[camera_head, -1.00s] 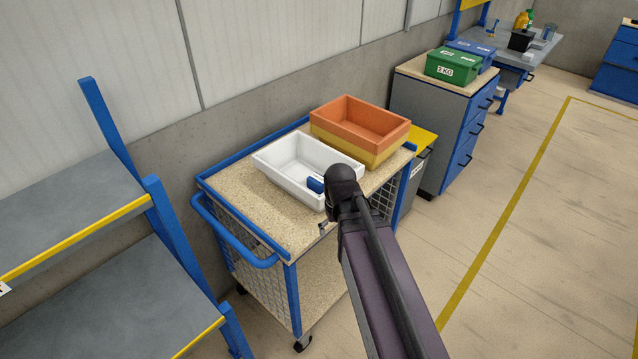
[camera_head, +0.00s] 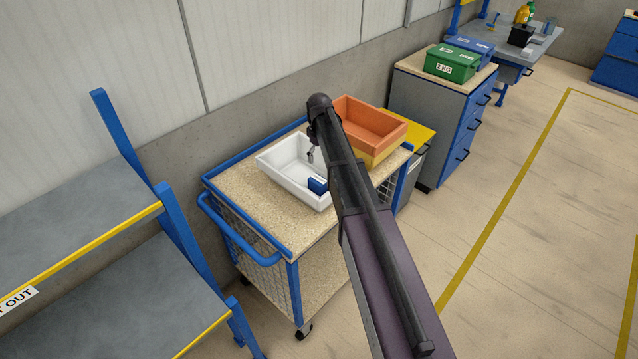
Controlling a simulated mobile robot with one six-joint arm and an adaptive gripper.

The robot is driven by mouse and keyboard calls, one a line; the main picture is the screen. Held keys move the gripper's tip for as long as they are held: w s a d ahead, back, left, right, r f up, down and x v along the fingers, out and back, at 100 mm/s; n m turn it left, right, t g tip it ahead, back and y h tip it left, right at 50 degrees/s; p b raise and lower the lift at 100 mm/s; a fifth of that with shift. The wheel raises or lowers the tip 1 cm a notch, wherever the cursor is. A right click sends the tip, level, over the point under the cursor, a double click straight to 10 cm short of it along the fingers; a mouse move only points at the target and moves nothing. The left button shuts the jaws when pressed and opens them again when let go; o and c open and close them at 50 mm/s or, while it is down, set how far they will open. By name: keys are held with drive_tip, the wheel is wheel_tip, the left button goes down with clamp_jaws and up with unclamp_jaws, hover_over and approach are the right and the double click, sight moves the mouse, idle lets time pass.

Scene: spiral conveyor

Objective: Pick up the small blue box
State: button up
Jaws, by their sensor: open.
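The small blue box (camera_head: 317,186) lies inside the white tray (camera_head: 279,190), near its front right wall. My arm hides part of the tray's right side. My gripper (camera_head: 310,156) hangs from the arm's end over the back right part of the tray. It is small in the picture and open, with nothing seen between its fingers. It is apart from the blue box, farther back in the tray.
The tray stands on a blue-framed cart (camera_head: 246,209) with a speckled top. A stack of orange and yellow bins (camera_head: 377,122) stands beside it at the back right. The cart top's front left is clear. A grey shelf rack (camera_head: 70,215) stands at the left.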

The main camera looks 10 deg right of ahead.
sight(318, 179)
drive_tip(key=shift+f, duration=0.1)
wheel_tip(318, 179, down, 8)
drive_tip(key=b, duration=0.8)
drive_tip(key=shift+f+b, duration=0.25)
drive_tip(key=shift+b, duration=0.1)
idle(0.5)
drive_tip(key=f+b, duration=0.3)
drive_tip(key=shift+w+a+f, duration=0.15)
drive_tip(key=shift+w+f, duration=0.05)
drive_tip(key=shift+f+b, duration=0.9)
drive_tip(key=shift+b, duration=0.2)
drive_tip(key=shift+c, duration=0.2)
drive_tip(key=c, duration=1.1)
